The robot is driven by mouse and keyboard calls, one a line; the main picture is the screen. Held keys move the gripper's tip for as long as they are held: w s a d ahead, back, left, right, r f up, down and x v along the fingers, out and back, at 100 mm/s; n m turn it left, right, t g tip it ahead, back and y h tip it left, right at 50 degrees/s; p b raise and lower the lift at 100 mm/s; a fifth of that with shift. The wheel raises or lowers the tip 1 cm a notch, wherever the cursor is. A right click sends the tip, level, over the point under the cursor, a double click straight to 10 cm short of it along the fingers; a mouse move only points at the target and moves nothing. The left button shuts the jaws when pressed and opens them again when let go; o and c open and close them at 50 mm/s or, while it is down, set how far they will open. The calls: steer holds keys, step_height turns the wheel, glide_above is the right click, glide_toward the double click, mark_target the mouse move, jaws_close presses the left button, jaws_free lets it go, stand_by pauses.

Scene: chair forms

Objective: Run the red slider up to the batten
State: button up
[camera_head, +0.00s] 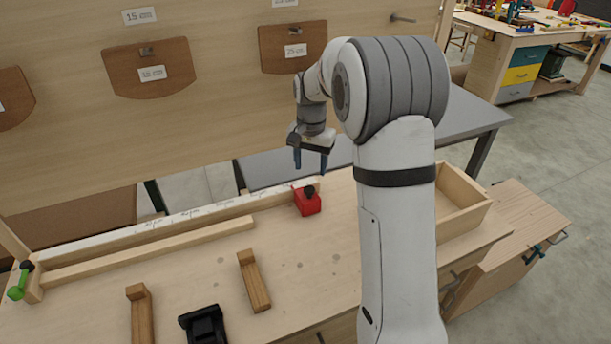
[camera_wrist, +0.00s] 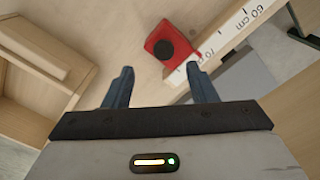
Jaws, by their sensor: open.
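The red slider (camera_head: 307,204) with a black knob sits near the right end of a white measuring strip (camera_head: 170,222) on the bench. In the wrist view the slider (camera_wrist: 168,40) is beyond the fingertips, beside the strip near its 70 cm mark. A long pale wooden batten (camera_head: 150,250) lies along the front of the strip. Its right end stops short of the slider, with a clear gap between. My gripper (camera_head: 310,163) is above the slider, open and empty; it also shows in the wrist view (camera_wrist: 160,70). The fingers do not touch the slider.
A green-handled clamp (camera_head: 20,282) is at the strip's left end. Two wooden blocks (camera_head: 254,280) (camera_head: 141,315) and a black object (camera_head: 203,326) lie in front. An open wooden box (camera_head: 462,200) stands at the right. A board with brown panels (camera_head: 148,70) rises behind.

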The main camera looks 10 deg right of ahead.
mark_target(309, 188)
steer(key=shift+w+f, duration=0.25)
steer(key=shift+w, duration=0.15)
steer(key=shift+w+f, duration=0.1)
steer(key=shift+f, duration=0.2)
step_height(309, 188, down, 7)
steer(key=shift+f+p, duration=0.15)
steer(key=shift+p, duration=0.4)
jaws_close()
